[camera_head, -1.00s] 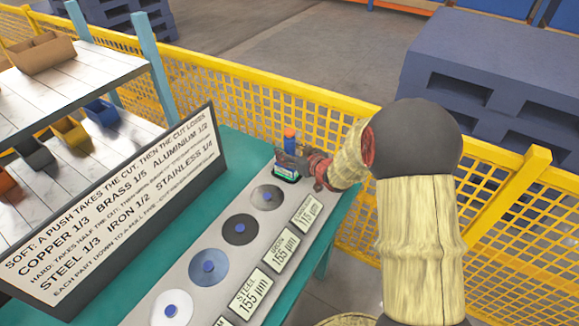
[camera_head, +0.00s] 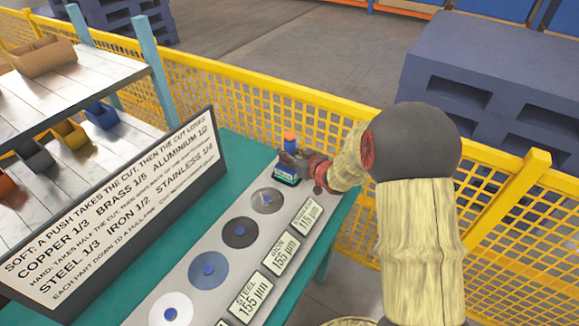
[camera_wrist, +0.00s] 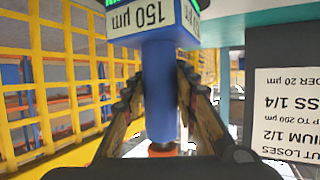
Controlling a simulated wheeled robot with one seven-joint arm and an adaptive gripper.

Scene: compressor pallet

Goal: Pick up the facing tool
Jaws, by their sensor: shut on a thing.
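In the wrist view, the blue handle (camera_wrist: 160,92) sits between both fingers of my gripper (camera_wrist: 160,95). The block there reads 150 µm. The orange end is partly hidden by my gripper body.
Several round discs with blue centres (camera_head: 208,270) lie along the grey strip (camera_head: 180,283), beside label plates (camera_head: 285,250). A slanted sign (camera_head: 120,210) stands left of them. A yellow mesh fence (camera_head: 240,105) runs close behind the teal bench (camera_head: 235,150).

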